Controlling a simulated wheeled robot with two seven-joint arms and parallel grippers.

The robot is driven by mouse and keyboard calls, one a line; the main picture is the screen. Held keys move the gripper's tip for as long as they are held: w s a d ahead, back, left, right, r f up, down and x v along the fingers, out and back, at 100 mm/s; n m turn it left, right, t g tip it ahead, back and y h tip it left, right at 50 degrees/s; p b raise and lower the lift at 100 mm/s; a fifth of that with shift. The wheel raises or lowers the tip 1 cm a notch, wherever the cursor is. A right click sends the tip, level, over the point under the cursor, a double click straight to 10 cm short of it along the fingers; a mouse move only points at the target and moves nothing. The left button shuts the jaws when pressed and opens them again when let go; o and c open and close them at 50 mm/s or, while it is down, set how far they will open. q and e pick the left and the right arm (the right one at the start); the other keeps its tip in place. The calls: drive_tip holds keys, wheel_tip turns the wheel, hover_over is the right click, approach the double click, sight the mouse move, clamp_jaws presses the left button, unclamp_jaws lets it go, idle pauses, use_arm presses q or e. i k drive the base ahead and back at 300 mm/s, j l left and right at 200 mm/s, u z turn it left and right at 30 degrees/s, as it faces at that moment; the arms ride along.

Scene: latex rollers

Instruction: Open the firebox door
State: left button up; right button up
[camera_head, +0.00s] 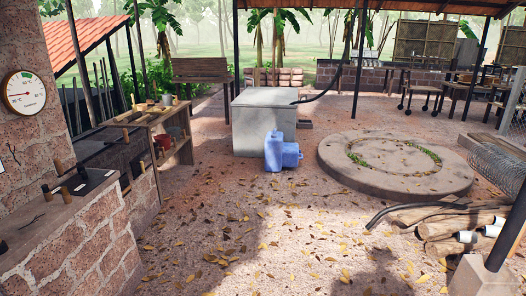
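I cannot make out a firebox door in the head view. A brick structure with a round white dial gauge (24,93) stands at the left edge. A low stone-and-mortar wall (75,262) with a flat ledge runs forward below it. A dark plate (88,182) and small brown cylindrical pieces lie on the ledge. Neither of my grippers shows in this view, so their opening is not visible.
A wooden shelf table (172,128) stands beyond the ledge. A grey concrete block (262,120) has blue jugs (282,152) before it. A round concrete slab (390,165) and stacked logs (450,226) are at the right. Leaf-strewn ground in the middle is clear.

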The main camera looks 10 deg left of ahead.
sight(82, 149)
drive_tip(key=i, duration=0.75)
drive_tip(key=i+l+u, duration=0.15)
drive_tip(key=i, duration=1.35)
drive_tip(key=i+j+u, duration=0.25)
drive_tip(key=i+u, duration=0.2)
drive_tip(key=i, duration=0.75)
drive_tip(key=i+l+u, duration=0.15)
drive_tip(key=i+u, duration=0.25)
drive_tip(key=i, duration=0.8)
drive_tip(key=i+u, duration=0.25)
drive_tip(key=i+l+u, duration=0.2)
drive_tip(key=i, duration=0.15)
drive_tip(key=u, duration=1.3)
